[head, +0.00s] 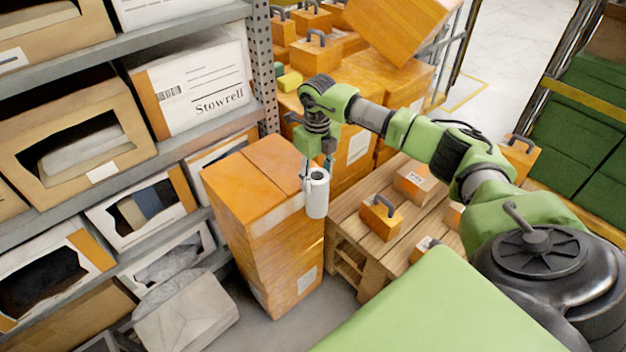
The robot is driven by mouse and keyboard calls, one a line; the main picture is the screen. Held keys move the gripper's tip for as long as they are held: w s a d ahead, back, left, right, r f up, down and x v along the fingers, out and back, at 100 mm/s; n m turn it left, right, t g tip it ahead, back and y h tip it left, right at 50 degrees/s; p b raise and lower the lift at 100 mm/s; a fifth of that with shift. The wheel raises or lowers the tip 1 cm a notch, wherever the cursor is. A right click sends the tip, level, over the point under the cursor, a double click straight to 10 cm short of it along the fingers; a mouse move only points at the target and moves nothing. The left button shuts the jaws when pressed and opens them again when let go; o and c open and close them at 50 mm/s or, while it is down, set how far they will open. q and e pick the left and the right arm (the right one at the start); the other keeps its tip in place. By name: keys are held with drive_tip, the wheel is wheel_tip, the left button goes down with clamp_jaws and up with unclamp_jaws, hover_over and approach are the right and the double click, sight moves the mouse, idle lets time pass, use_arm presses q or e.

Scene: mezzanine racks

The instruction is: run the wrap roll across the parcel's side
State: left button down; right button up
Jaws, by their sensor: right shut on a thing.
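The parcel is a tall orange-brown box (262,228) standing upright on the floor in the middle of the head view, with small white labels low on its sides. The wrap roll (317,196) is a small white cylinder with a dark hole in its top end. My right gripper (318,166) is shut on the wrap roll and holds it upright at the parcel's right side, near the top edge. I cannot tell whether the roll touches the parcel. The fingertips are partly hidden by the roll. My left gripper is not in view.
A shelf rack (170,62) with open boxes fills the left. A wooden pallet (378,225) with small orange boxes (381,217) stands right of the parcel. Orange cartons (400,80) are piled behind. A grey-white box (187,315) lies front left. A little floor (300,325) is clear in front.

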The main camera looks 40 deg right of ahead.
drive_tip(key=shift+d+b, duration=0.5)
drive_tip(key=shift+d, duration=1.85)
drive_tip(key=shift+w+a+r+p, duration=0.1)
drive_tip(key=shift+a+p, duration=1.1)
drive_tip(key=shift+a, duration=1.2)
drive_tip(key=a+p, duration=0.1)
drive_tip(key=a, duration=0.5)
drive_tip(key=s+a+p, duration=0.1)
drive_tip(key=a, duration=0.6)
drive_tip(key=a+p, duration=0.1)
drive_tip(key=a, duration=0.5)
drive_tip(key=shift+s+a, duration=0.15)
drive_tip(key=shift+s, duration=0.15)
